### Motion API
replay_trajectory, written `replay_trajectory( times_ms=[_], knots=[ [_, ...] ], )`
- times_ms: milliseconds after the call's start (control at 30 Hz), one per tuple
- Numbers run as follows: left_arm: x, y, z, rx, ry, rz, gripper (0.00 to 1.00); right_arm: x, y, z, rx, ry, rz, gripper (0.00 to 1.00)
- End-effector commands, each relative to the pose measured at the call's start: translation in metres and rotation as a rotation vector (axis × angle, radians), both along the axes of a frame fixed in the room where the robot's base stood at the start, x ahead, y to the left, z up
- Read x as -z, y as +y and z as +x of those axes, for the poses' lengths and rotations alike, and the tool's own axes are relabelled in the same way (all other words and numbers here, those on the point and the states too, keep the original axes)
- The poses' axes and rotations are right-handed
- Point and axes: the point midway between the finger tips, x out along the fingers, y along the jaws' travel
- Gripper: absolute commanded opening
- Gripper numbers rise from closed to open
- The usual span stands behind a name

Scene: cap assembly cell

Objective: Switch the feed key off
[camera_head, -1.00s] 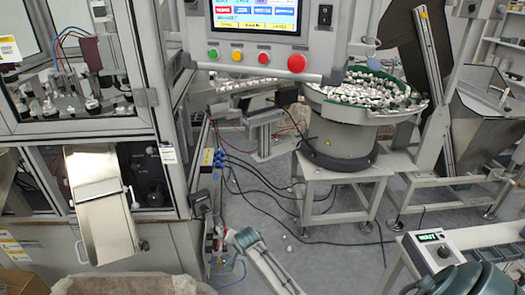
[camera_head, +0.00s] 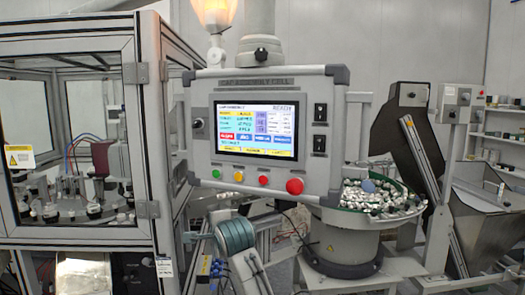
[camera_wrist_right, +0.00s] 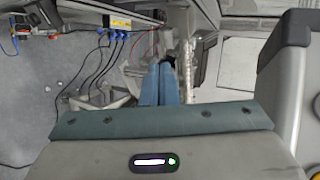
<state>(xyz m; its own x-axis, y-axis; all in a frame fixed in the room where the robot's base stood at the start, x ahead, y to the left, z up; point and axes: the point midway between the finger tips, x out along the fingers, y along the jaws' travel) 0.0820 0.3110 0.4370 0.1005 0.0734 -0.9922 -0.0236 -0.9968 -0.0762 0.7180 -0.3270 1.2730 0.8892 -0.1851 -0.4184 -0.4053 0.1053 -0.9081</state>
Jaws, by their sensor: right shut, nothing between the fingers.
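The control panel (camera_head: 265,130) of the cap assembly cell faces me in the head view, with its screen lit. A small dark round switch (camera_head: 197,123) sits at its left edge, and two black switches, an upper one (camera_head: 320,112) and a lower one (camera_head: 319,144), at its right. Labels are too small to read, so I cannot tell which is the feed key or its setting. My right gripper (camera_wrist_right: 157,84) shows in the right wrist view, its blue fingers together and empty. A teal arm joint of mine is below the panel. My left gripper is not visible.
Green, yellow and red buttons (camera_head: 295,186) line the panel's lower edge. The glazed machine (camera_head: 150,140) stands left. The bowl feeder (camera_head: 350,245) with many white caps stands right, below the panel. Cables and hoses (camera_wrist_right: 110,42) run near the floor in the right wrist view.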

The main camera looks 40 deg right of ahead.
Motion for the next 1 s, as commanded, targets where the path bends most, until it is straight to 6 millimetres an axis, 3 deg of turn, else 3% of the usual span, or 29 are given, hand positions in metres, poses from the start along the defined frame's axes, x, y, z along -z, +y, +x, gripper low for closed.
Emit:
replay_trajectory(
  times_ms=[33, 200, 400, 500, 733, 1000],
  knots=[
    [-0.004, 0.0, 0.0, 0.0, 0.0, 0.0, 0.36, -0.03, 0.001, -0.008, 0.019, -0.042, 0.033, 0.0],
    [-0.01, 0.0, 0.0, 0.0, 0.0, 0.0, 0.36, -0.109, 0.003, -0.041, 0.081, -0.163, 0.171, 0.0],
    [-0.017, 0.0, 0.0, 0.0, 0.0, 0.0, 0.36, -0.19, 0.007, -0.094, 0.142, -0.309, 0.349, 0.0],
    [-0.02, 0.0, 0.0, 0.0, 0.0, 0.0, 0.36, -0.221, 0.009, -0.12, 0.162, -0.375, 0.434, 0.0],
    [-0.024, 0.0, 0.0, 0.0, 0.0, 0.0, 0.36, -0.256, 0.011, -0.161, 0.188, -0.467, 0.563, 0.0],
    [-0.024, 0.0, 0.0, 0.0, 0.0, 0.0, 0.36, -0.261, 0.012, -0.168, 0.192, -0.483, 0.591, 0.0]
  ],
)
